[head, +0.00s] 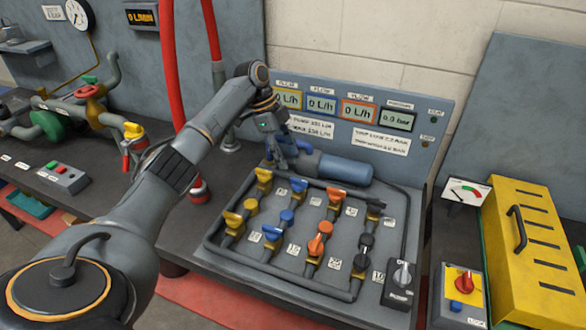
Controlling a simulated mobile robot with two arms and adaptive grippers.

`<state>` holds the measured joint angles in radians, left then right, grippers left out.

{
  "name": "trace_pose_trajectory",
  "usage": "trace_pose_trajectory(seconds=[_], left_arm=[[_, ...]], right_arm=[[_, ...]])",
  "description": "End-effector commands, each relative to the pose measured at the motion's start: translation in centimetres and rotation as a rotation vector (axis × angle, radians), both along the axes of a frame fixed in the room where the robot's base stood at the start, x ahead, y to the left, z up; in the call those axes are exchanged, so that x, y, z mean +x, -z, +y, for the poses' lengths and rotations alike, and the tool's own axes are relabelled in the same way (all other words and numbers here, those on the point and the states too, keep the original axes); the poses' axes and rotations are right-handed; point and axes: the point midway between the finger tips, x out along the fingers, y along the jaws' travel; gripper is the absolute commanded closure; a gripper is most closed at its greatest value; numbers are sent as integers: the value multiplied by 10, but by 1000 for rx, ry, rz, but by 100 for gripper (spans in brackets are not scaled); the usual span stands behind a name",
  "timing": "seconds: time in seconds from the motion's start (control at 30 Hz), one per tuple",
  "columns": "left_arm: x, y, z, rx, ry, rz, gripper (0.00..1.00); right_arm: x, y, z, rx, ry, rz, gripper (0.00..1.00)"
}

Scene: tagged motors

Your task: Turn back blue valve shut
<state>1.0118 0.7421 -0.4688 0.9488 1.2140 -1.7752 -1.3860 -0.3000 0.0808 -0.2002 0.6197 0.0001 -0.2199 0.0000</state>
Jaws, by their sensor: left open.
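The valve panel (223,262) lies on the bench with columns of yellow, blue, orange and black fittings. The blue column has an upper blue valve handle (298,186), a round blue knob (287,215) and a lower blue valve handle (271,233). The exact angle of the blue handles to their pipes is too small to tell. My left gripper (280,160) is open, pointing down behind the panel by the blue cylinder, apart from the blue handles. The blue display (321,106) seems to read 0 L/h. My right gripper is out of view.
A blue cylinder (345,169) lies behind the valves. Yellow handles (263,175) and orange handles (334,195) flank the blue column closely. A switch box (401,282) stands at front right, near a yellow case (535,250). Red hoses (168,60) hang at left.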

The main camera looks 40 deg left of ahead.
Motion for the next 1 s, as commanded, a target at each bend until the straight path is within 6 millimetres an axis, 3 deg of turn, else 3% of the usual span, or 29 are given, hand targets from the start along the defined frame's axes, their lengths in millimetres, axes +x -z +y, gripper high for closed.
trace_pose_trajectory(seconds=[0.2,0.87,1.0], left_arm=[[-2,-27,11,1,0,0,44],[-3,-33,13,1,0,1,44],[-3,-51,13,1,0,0,44]], right_arm=[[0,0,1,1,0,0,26],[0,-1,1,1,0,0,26],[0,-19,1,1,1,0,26]])
